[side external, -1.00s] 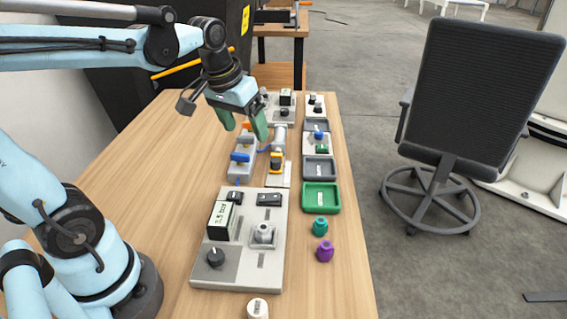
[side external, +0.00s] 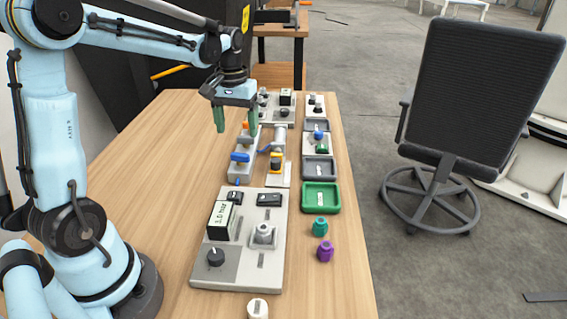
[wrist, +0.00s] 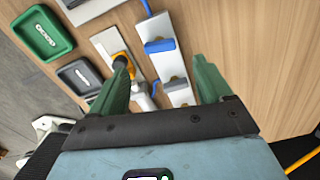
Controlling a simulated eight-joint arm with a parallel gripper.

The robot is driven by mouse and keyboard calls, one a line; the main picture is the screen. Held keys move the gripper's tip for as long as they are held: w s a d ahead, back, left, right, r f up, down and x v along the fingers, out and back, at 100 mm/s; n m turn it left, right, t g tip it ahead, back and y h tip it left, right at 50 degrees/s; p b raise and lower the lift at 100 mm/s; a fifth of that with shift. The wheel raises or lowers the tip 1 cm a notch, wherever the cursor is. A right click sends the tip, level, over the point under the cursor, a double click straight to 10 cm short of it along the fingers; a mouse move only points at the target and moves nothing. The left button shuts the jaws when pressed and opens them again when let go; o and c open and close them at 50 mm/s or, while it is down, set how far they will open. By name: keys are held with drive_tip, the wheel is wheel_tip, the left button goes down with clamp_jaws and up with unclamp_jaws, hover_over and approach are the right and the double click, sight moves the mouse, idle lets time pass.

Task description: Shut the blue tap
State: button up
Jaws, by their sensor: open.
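The blue tap (side external: 240,157) has a blue handle on a narrow light plate (side external: 236,177) at the middle of the table. In the wrist view the blue handle (wrist: 160,45) lies crosswise to the long direction of its plate. My gripper (side external: 236,120) is open, pointing down with green fingers, above the plate's far part and apart from the blue tap. The fingers (wrist: 159,72) are empty and spread to either side of the plate in the wrist view.
A plate with a yellow-and-black part (side external: 276,162) stands just right of the taps. A control box (side external: 222,270) with a display is nearer. A green tray (side external: 321,198) and grey trays (side external: 319,168) line the right. The table's left part is clear.

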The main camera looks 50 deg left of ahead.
sight(240, 154)
wheel_tip(240, 154, down, 7)
drive_tip(key=shift+f, duration=0.15)
drive_tip(key=shift+c, duration=0.3)
